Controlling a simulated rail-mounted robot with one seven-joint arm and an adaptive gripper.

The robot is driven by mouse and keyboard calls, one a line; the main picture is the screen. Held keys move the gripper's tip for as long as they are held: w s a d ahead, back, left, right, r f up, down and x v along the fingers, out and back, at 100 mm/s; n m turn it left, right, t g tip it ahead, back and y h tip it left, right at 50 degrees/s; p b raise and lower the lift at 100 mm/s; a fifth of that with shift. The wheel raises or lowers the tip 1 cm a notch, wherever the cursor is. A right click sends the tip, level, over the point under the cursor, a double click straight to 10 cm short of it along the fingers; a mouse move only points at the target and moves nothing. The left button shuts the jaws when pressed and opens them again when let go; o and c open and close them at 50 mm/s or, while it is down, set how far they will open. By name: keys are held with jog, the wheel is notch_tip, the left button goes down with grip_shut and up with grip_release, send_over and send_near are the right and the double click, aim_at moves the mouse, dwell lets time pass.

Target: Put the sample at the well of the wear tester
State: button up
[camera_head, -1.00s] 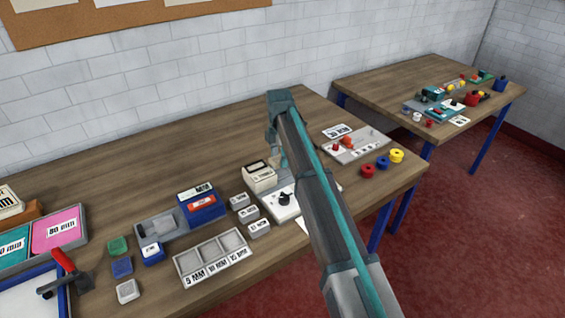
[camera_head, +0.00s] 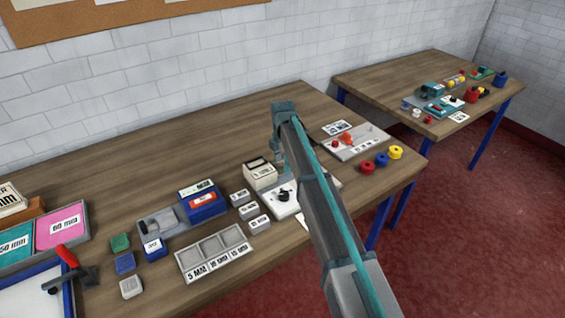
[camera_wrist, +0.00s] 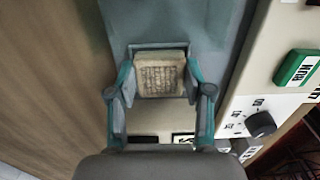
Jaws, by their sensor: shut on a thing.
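My gripper (camera_wrist: 157,88) is shut on the sample (camera_wrist: 158,76), a small beige block with a rough woven top. The sample is between the two teal fingers in the wrist view. It is over the grey-blue plate of the wear tester (camera_wrist: 165,22), at a square rim that looks like the well. I cannot tell whether it is seated or just above. In the head view the wear tester (camera_head: 291,210) is a pale unit with a black knob near the table's front right. My gripper (camera_head: 280,172) reaches down over it, and my arm hides part of it.
A green button (camera_wrist: 297,68) and a black dial (camera_wrist: 260,123) are to the right. Small grey blocks (camera_head: 250,211) and a three-compartment tray (camera_head: 215,252) are left; coloured spools (camera_head: 382,160) and a grey tray (camera_head: 366,146) are right.

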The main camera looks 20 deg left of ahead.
aim_at(282, 164)
jog(key=o, duration=1)
jog(key=shift+o, duration=0.2)
notch_tip(282, 164, up, 12)
jog(key=b, duration=0.2)
jog(key=shift+r+b, duration=0.15)
jog(key=shift+b, duration=0.2)
